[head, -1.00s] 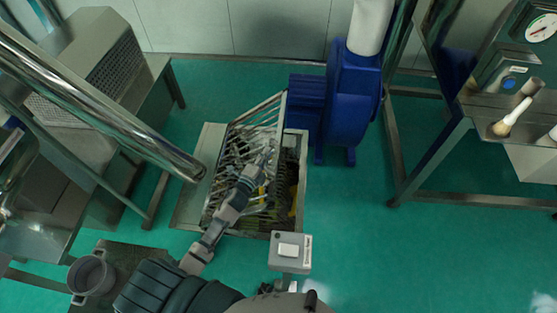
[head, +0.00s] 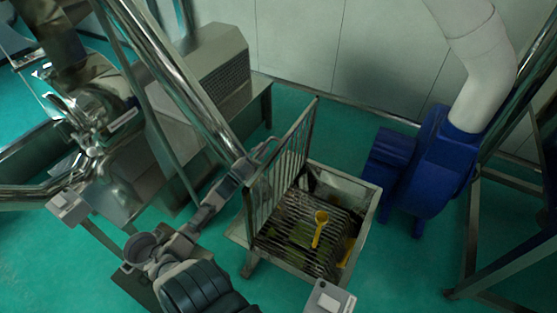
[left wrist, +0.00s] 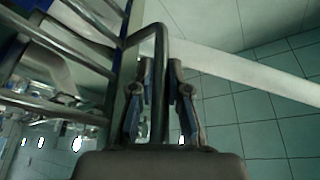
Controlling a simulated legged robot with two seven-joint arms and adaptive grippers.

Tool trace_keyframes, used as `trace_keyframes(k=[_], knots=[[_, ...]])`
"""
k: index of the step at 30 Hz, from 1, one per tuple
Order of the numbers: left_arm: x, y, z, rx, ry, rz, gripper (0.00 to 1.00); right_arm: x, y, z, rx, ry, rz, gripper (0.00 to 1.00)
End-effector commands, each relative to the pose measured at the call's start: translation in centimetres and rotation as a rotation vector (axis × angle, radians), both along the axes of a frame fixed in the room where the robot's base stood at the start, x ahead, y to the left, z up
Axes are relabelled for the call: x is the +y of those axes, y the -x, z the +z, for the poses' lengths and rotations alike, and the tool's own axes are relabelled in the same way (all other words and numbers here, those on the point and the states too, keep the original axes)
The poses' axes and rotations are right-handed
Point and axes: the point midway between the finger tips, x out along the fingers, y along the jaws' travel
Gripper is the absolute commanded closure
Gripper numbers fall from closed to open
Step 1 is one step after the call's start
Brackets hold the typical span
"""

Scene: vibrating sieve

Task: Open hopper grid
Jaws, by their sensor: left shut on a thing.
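The hopper (head: 369,212) is an open metal box on the floor in the head view. Its barred hopper grid (head: 283,163) stands steeply raised along the box's left side, leaving the top uncovered. My left gripper (head: 262,153) is at the upper left of the grid in the head view. In the left wrist view, my left gripper (left wrist: 160,75) has its fingers on both sides of the grid's metal frame bar (left wrist: 160,43) and is shut on it. A yellow scoop (head: 319,230) lies on dark slats inside the hopper. My right gripper is in neither current view.
A blue blower (head: 436,165) with a white pipe (head: 482,65) stands right of the hopper. A grey switch box (head: 327,298) is at its front corner. Metal machinery (head: 208,72) stands to the left. Green floor is clear between hopper and blower.

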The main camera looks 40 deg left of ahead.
Motion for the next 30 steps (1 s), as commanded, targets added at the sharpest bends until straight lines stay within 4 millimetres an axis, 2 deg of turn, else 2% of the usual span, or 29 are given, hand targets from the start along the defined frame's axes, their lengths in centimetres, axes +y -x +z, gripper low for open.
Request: trace_keyframes(k=[3, 7, 20, 21, 24, 30], knots=[[1.6, 0.4, -0.4, -0.006, 0.034, 0.001, 1.0, 0.0, 0.0, -0.5, 0.0, 0.0, 0.0, 1.0], [2.5, 0.7, -0.5, -0.013, 0.057, 0.001, 1.0, 0.0, 0.0, -0.6, 0.001, 0.0, 0.0, 1.0], [2.8, 0.8, -0.7, -0.012, 0.069, 0.001, 1.0, 0.0, 0.0, -0.7, 0.0, 0.0, 0.001, 1.0], [2.8, 0.8, -0.7, -0.012, 0.069, 0.002, 0.81, 0.0, 0.0, -0.7, 0.0, 0.0, 0.001, 1.0], [2.8, 0.8, -0.7, -0.012, 0.068, 0.001, 0.59, 0.0, 0.0, -0.7, 0.0, 0.0, 0.001, 1.0], [2.8, 0.8, -0.6, -0.014, 0.068, 0.0, 0.59, -0.1, 0.0, -0.6, 0.0, 0.001, 0.001, 1.0]])
